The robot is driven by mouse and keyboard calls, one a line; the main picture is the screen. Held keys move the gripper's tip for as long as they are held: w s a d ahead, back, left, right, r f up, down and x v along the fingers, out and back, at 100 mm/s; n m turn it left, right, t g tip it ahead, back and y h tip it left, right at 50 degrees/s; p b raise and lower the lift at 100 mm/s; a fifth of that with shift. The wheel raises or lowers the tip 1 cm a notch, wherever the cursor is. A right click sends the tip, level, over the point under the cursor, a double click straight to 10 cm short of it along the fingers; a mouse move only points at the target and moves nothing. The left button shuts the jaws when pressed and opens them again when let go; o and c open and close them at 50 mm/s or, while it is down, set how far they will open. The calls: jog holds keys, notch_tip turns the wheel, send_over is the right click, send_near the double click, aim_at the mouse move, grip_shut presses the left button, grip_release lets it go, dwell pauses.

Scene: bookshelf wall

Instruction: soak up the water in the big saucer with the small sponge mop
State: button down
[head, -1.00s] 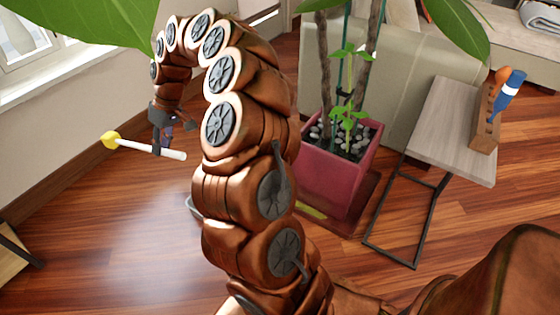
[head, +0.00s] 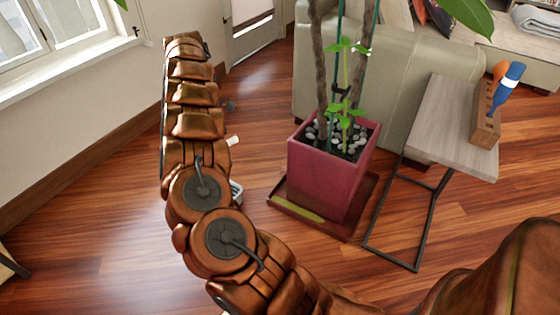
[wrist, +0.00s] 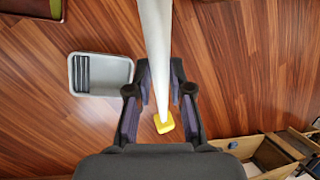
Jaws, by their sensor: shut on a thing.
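The small sponge mop has a white handle (wrist: 156,40) and a yellow sponge head (wrist: 163,122). My gripper (wrist: 160,88) is shut on the handle, with the sponge showing between and below the fingers in the wrist view. In the head view my arm hides most of the mop; only a white handle end (head: 233,141) shows beside it. The big saucer (head: 283,206) is dark red-brown and lies under a pink square planter. An olive-yellow patch (head: 309,213) shows along its front; I cannot tell whether it is the water. The mop is apart from the saucer, to its left.
A grey tray (wrist: 105,75) lies on the floor left of the mop in the wrist view. The pink planter (head: 325,182) holds tall stems. A side table (head: 450,120) with a wooden tool block (head: 485,127) stands right. Wooden shelving (wrist: 240,146) is at the wrist view's lower right.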

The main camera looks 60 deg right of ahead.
jog(key=s+d+f+n+g+h+b, duration=0.25)
jog(key=d+f+h, duration=0.25)
jog(key=d, duration=0.3)
jog(key=s+d+f+n+g+h+b, duration=0.1)
jog(key=s+d+f+n+h+b, duration=0.35)
jog(key=d, duration=0.45)
jog(key=d+f+n+t+h+b, duration=0.2)
jog(key=d+f+h+b, duration=0.2)
jog(key=f, duration=0.7)
jog(key=s+d+f+n+t+h+b, duration=0.1)
jog(key=f+b, duration=0.4)
jog(key=f, duration=0.6)
jog(key=shift+d+n+t+h, duration=0.4)
jog(key=shift+d+t+h, duration=0.25)
jog(key=shift+d+h, duration=0.75)
jog(key=shift+s+a+b, duration=0.1)
jog(key=shift+a+b, duration=0.1)
jog(key=shift+b, duration=0.15)
jog(key=shift+f+b, duration=1.05)
jog(key=shift+f, duration=0.4)
jog(key=shift+r+b, duration=0.1)
jog(key=shift+b, duration=0.2)
dwell(0.6)
